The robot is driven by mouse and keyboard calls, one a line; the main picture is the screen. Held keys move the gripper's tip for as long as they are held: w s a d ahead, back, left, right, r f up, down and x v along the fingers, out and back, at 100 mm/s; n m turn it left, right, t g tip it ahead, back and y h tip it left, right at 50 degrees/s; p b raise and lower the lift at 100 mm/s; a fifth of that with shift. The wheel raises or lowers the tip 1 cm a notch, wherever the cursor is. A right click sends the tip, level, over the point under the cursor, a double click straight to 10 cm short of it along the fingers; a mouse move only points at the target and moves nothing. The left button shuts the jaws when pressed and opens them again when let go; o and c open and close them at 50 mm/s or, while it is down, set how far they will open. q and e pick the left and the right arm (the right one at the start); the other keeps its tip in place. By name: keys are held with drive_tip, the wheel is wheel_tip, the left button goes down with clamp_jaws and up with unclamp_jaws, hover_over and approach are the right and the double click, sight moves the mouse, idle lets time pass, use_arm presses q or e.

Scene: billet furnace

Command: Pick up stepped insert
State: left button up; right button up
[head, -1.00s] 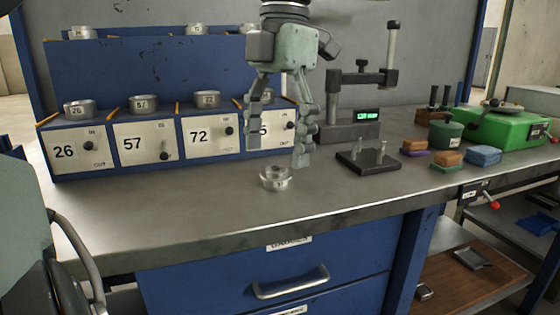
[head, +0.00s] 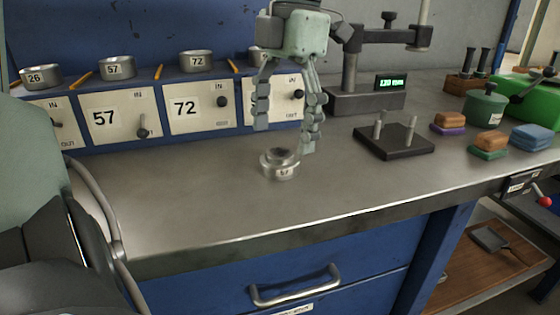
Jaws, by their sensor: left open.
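The stepped insert (head: 281,166) is a small silvery metal ring part with a narrower raised top and a number on its side. It stands upright on the grey metal bench top (head: 210,205). My left gripper (head: 285,138) points down from above, its two fingers spread apart. The fingertips are above and slightly behind the insert, and nothing is between them. The right fingertip comes close to the insert's upper right in the picture; I cannot tell whether they touch. My right gripper is not in view.
The front bench area is clear.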

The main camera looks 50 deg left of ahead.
use_arm(q)
drive_tip(key=shift+s+f, duration=0.1)
drive_tip(key=shift+f, duration=1.25)
drive_tip(key=shift+r, duration=0.1)
clamp_jaws()
